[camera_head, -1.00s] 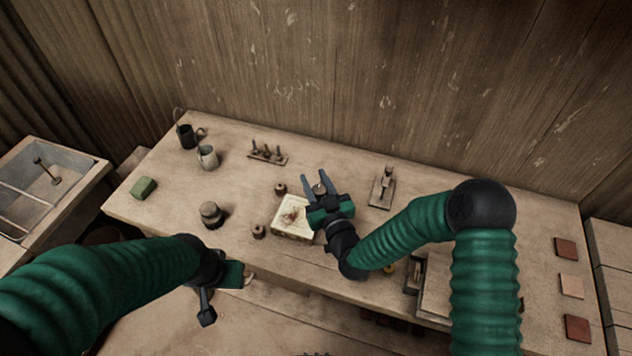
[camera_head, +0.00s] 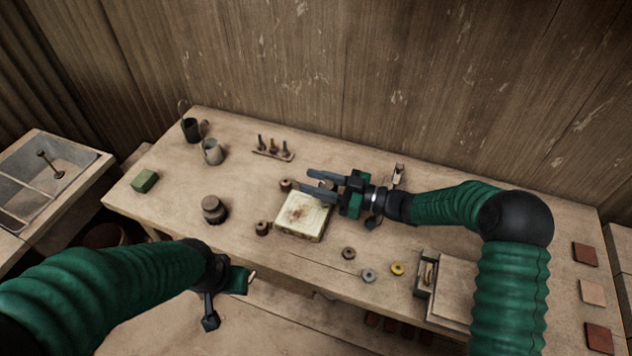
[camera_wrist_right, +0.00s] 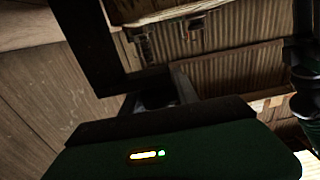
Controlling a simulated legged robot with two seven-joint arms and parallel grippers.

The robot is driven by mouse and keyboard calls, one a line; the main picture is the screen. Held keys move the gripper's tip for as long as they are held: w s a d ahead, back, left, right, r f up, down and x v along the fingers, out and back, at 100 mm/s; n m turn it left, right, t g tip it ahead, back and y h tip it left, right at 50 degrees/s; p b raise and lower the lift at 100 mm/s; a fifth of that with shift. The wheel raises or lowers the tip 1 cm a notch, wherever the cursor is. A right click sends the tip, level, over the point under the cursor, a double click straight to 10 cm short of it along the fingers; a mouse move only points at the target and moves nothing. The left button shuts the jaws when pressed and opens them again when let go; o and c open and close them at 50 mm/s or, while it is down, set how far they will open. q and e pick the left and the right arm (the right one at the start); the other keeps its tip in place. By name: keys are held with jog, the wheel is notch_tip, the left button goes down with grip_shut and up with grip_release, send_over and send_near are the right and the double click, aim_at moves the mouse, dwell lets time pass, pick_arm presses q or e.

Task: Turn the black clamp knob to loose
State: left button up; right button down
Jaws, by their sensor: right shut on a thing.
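The pale square press block (camera_head: 301,224) lies near the middle of the bench, with a stained top. Small dark round pieces stand beside it, one at its back left (camera_head: 286,185) and one at its front left (camera_head: 262,228). My right gripper (camera_head: 316,183) lies low behind the block, fingers pointing left. It is shut on a small dark thing, seemingly the black clamp knob, which the fingers mostly hide. The right wrist view shows something dark between the fingers (camera_wrist_right: 155,100). My left gripper (camera_head: 228,298) hangs near the bench's front edge; its fingers are unclear.
Two mugs (camera_head: 213,151), a small peg rack (camera_head: 273,153), a green block (camera_head: 144,181) and a lidded jar (camera_head: 214,210) stand to the left. Rings (camera_head: 397,269) lie at the front right beside a wooden box (camera_head: 447,290). The bench's left middle is mostly clear.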

jog(key=shift+s+n+g+y+b, duration=0.2)
jog(key=shift+n+g+y+b, duration=0.15)
jog(key=shift+n+g, duration=0.9)
jog(key=shift+r+g, duration=0.1)
jog(key=shift+g, duration=0.35)
jog(key=c, duration=0.9)
grip_release()
jog(key=shift+c, duration=0.2)
jog(key=shift+d, duration=0.1)
jog(key=s+d+b, duration=0.1)
jog(key=d, duration=1.5)
jog(key=shift+s+d, duration=0.35)
